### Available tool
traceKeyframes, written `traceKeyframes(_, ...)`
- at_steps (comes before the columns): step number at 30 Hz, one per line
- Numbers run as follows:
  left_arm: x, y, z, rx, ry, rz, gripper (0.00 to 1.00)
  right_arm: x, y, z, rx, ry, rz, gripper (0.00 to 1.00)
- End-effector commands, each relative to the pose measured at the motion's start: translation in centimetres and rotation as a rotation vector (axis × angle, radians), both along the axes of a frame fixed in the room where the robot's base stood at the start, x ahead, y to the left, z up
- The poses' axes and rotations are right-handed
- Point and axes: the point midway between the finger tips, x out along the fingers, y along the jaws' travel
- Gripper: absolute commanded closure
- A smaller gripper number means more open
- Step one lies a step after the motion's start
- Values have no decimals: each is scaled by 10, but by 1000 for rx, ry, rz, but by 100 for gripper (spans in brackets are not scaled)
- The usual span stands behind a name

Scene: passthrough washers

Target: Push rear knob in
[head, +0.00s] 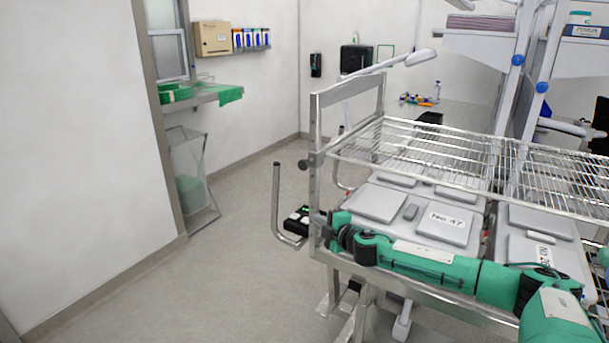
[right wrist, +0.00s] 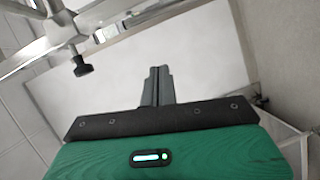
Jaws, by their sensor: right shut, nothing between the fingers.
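A black knob (head: 302,163) sticks out on the left side of the metal cart's upright post (head: 317,190), below the wire shelf. In the right wrist view a black knob (right wrist: 82,68) shows at the upper left, on a metal frame. My right gripper (head: 292,222) is at the cart's left end, below the knob and apart from it. In the right wrist view its dark fingers (right wrist: 158,86) are together and empty, pointing at a pale wall, with the knob off to their left. My left gripper is not in view.
The cart carries a wire shelf (head: 440,155) above grey lidded trays (head: 445,224). A bent metal handle (head: 277,200) stands left of my right gripper. The floor (head: 215,265) left of the cart is clear. A wall shelf with green items (head: 178,92) is farther back.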

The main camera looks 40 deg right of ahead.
Motion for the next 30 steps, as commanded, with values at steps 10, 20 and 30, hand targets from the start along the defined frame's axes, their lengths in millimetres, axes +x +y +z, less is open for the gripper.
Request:
traceKeyframes(10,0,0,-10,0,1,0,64,-26,22,112,-182,-140,107,100)
traceKeyframes(20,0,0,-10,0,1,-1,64,-33,27,128,-210,-159,122,100)
traceKeyframes(30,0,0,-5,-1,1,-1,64,-27,27,130,-208,-159,120,100)
